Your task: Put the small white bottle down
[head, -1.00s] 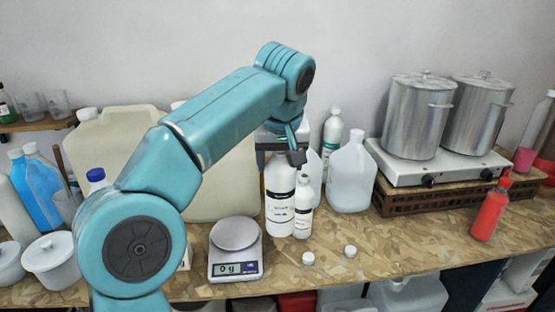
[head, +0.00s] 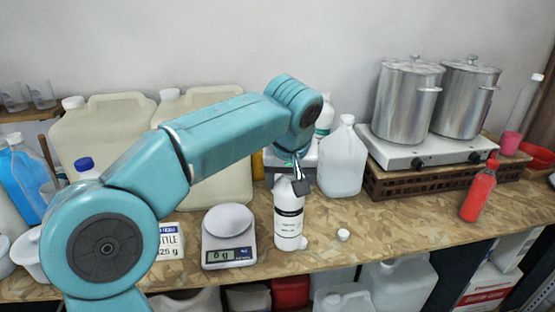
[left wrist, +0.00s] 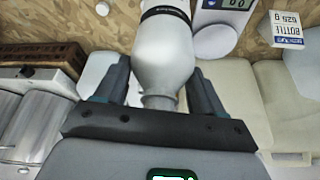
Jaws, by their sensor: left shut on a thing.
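My left gripper (head: 299,184) is shut on the neck of the small white bottle (head: 289,218), which has a black-banded label. The bottle is upright, right of the scale. I cannot tell whether its base touches the table. In the left wrist view, the bottle (left wrist: 165,55) runs away from between the two fingers (left wrist: 160,92). My right gripper is not in view.
The digital scale (head: 229,253) stands left of the bottle. A loose white cap (head: 343,235) lies to its right, and another cap is partly hidden beside its base. A translucent jug (head: 342,165) stands behind. Bare tabletop (head: 400,222) shows to the right.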

